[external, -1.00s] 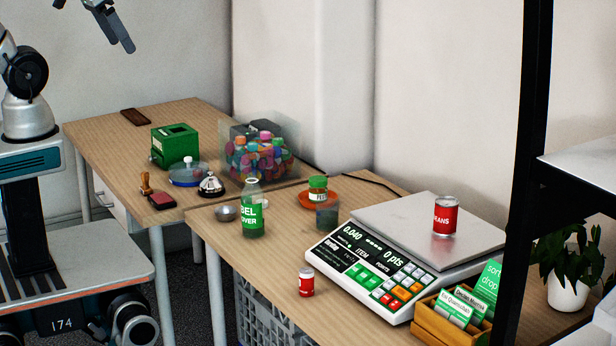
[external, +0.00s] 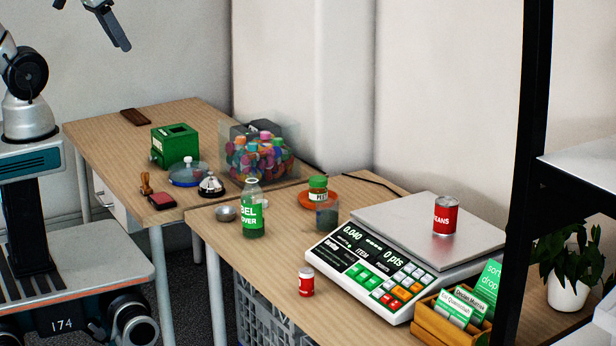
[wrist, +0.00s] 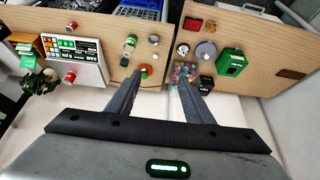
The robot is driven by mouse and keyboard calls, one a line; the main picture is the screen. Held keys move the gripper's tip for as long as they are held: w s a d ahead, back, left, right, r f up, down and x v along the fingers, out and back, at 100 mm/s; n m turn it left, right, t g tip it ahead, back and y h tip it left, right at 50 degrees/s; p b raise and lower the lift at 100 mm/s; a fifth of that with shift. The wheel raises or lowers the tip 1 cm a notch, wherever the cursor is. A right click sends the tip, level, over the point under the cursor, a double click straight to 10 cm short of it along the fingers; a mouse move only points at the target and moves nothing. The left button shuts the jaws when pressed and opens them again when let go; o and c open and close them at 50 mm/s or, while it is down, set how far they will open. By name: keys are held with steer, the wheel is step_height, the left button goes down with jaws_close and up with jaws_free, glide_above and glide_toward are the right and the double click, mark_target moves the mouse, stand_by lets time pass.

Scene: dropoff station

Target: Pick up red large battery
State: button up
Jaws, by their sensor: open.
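A small red and white cylinder (external: 306,282), which looks like the red large battery, stands upright on the front of the right table, left of the scale. It also shows as a small red cylinder (wrist: 71,26) near the top left of the wrist view. My gripper (external: 113,26) is high above the back of the left table, far from the cylinder. In the wrist view my gripper (wrist: 159,78) has its two fingers well apart, with nothing held between them.
A scale (external: 345,262) bears a red beans can (external: 445,216). A card box (external: 430,318) stands at its front right. Table around the cylinder is mostly bare.

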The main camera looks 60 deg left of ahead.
steer(key=w+d+f+h+b, duration=0.1)
steer(key=w+d+f+b, duration=0.15)
steer(key=w, duration=0.45)
steer(key=w+d+f+h+b, duration=0.1)
steer(key=w+d+f+b, duration=0.15)
steer(key=w, duration=0.45)
steer(key=m+g+b, duration=0.2)
steer(key=m+b, duration=0.5)
steer(key=m, duration=0.1)
glide_above(306, 270)
steer(key=s, duration=0.2)
steer(key=shift+h, duration=0.4)
steer(key=f, duration=2.3)
steer(key=a+f, duration=0.1)
steer(key=f, duration=1.1)
steer(key=shift+w+f, duration=0.25)
steer(key=shift+f, duration=0.05)
steer(key=shift+b+x, duration=0.45)
steer(key=shift+x, duration=2.5)
steer(key=shift+s+a, duration=0.1)
steer(key=shift+a, duration=0.05)
steer(key=shift+c, duration=0.4)
